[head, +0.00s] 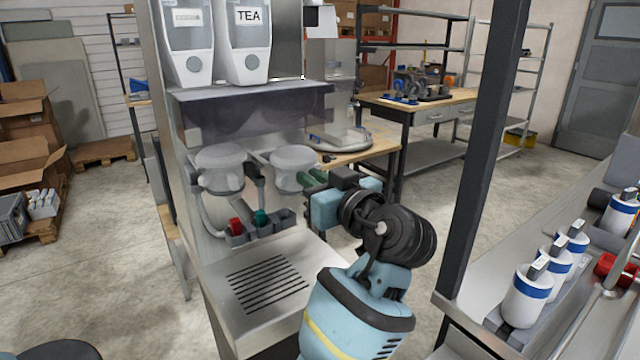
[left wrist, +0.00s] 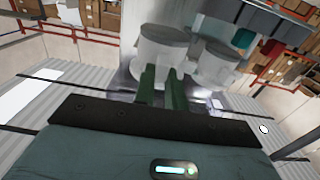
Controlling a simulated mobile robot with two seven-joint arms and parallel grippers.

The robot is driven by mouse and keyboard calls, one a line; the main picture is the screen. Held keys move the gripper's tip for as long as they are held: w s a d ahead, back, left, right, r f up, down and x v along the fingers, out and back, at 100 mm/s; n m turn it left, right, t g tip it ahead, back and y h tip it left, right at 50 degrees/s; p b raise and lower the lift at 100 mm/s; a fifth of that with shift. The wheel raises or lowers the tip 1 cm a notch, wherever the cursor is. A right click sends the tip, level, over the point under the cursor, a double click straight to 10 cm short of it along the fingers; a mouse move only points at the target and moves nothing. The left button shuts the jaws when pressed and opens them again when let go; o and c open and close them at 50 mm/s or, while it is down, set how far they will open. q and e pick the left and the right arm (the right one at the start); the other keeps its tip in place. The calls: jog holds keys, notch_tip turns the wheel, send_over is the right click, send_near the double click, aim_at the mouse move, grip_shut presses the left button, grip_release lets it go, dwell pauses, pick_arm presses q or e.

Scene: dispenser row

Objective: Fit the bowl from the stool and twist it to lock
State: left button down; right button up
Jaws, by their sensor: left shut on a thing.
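A pale grey round bowl (head: 293,168) is at the right of the dispenser front, under the canister marked TEA (head: 247,40). My left gripper (head: 312,178) reaches it from the right, its green fingers shut on its near side. In the left wrist view the fingers (left wrist: 161,80) meet the bowl (left wrist: 162,48); the exact grip is hidden. A second similar bowl (head: 220,166) is at the left of the dispenser front and also shows in the left wrist view (left wrist: 217,62). Whether the held bowl is seated or locked cannot be told. My right gripper is not in view.
Below the bowls, a grey holder (head: 285,218) carries a red piece (head: 235,227) and a teal piece (head: 260,217). A slotted drip tray (head: 268,284) lies beneath. A dark post (head: 487,150) stands right of my arm. A dark round top (head: 62,350), perhaps the stool, shows bottom left.

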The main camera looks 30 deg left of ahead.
pick_arm(q)
jog(key=shift+x, duration=2.25)
jog(key=shift+f, duration=0.15)
